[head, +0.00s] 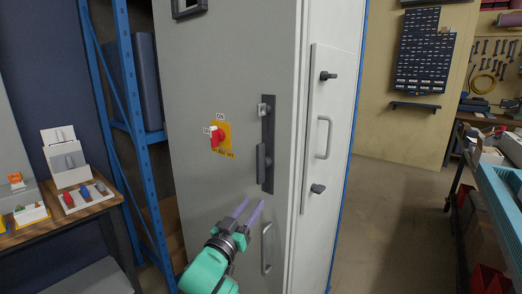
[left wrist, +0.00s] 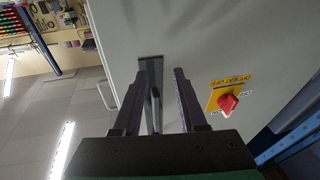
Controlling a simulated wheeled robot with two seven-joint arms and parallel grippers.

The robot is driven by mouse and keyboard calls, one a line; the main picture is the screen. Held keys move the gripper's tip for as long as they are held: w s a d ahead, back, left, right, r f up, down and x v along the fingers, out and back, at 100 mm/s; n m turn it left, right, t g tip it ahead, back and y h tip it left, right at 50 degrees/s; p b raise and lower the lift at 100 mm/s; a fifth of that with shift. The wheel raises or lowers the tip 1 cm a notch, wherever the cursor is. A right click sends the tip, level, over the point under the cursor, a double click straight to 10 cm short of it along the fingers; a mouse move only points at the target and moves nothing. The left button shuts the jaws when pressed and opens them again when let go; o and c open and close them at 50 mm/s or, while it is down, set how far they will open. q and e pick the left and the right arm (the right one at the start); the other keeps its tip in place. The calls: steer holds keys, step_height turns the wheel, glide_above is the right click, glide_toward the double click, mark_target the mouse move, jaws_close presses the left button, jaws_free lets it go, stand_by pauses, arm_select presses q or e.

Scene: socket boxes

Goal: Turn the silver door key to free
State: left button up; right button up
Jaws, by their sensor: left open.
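The small silver door key (head: 263,109) sits at the top of a long black handle plate (head: 268,145) on the grey cabinet door. Its exact angle is too small to tell. Below it on the plate is a black lever handle (head: 261,162). My left gripper (head: 248,211) is open and empty, below the plate and in front of the door, its purple-looking fingers pointing up. In the left wrist view, the open left gripper (left wrist: 155,90) has the black plate (left wrist: 151,75) and lever showing in its gap. I cannot make out the key there. My right gripper is not in view.
A red rotary switch (head: 216,137) on a yellow plate sits left of the handle plate. A silver pull handle (head: 267,248) is just right of my gripper. A blue shelf rack (head: 130,60) and a bench stand at the left. The floor at the right is open.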

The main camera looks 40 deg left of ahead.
arm_select(q)
steer(key=s+r+m+t+h, duration=0.1)
steer(key=s+r+t, duration=0.3)
steer(key=r, duration=0.6)
steer(key=m+t+h, duration=0.2)
steer(key=t+h, duration=0.1)
steer(key=t, duration=0.1)
glide_toward(258, 115)
steer(key=shift+m, duration=0.3)
steer(key=p+x, duration=0.5)
steer(key=x, duration=0.6)
steer(key=shift+w+r, duration=0.1)
steer(key=shift+r, duration=0.15)
steer(key=shift+w+r, duration=0.1)
steer(key=shift+w, duration=0.1)
jaws_close()
